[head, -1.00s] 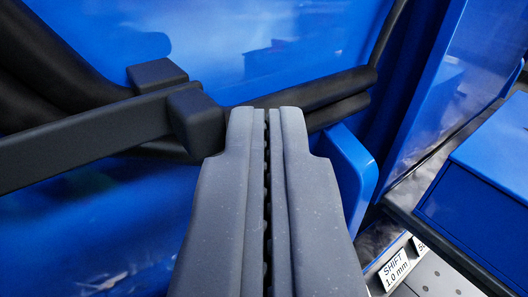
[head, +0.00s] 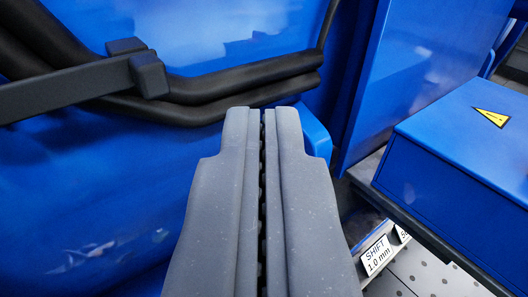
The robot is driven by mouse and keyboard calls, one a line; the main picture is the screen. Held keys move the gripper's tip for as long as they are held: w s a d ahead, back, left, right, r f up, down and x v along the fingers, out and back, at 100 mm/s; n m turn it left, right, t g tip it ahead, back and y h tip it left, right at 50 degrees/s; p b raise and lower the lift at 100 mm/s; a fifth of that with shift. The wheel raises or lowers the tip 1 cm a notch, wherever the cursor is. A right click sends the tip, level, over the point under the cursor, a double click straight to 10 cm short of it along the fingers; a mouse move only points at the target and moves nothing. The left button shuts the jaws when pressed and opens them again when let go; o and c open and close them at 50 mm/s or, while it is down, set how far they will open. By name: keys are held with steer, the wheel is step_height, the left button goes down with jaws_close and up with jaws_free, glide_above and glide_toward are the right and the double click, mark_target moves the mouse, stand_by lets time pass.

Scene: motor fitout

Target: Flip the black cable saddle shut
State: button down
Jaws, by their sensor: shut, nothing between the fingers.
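The black cable saddle (head: 60,92) shows at the upper left as a long bar ending in a block, with a second small block behind it. The bar lies across the black cables (head: 235,80), which run along the blue panel. Whether the saddle is latched cannot be told from this view. My gripper (head: 263,112) is shut and empty, pointing away into the picture. Its tips are right of and below the saddle's end block, apart from it in the picture, just below the cables.
A blue box (head: 455,160) with a yellow warning triangle (head: 491,117) stands at the right. A label reading SHIFT 1.0 mm (head: 376,255) is at the lower right. A blue bracket edge (head: 316,135) is just right of my fingertips. A blue wall panel (head: 375,80) stands behind.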

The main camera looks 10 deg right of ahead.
steer(key=s+d+p, duration=0.1)
steer(key=s+d, duration=0.2)
steer(key=s, duration=0.5)
steer(key=s+a+r+n+y+p, duration=0.1)
steer(key=s+a+r, duration=0.15)
steer(key=r, duration=1.05)
steer(key=s+a+r+y, duration=0.2)
steer(key=a+r, duration=0.2)
steer(key=r, duration=0.8)
steer(key=s+a+r+g, duration=0.1)
steer(key=s+a+r, duration=0.1)
steer(key=s+r, duration=0.6)
steer(key=s+a+r+n+g+p, duration=0.1)
steer(key=s+a+r, duration=0.1)
steer(key=s+r, duration=0.7)
steer(key=shift+s+a+y, duration=0.35)
steer(key=shift+s+y, duration=0.05)
steer(key=shift+s, duration=0.1)
steer(key=shift+r, duration=0.1)
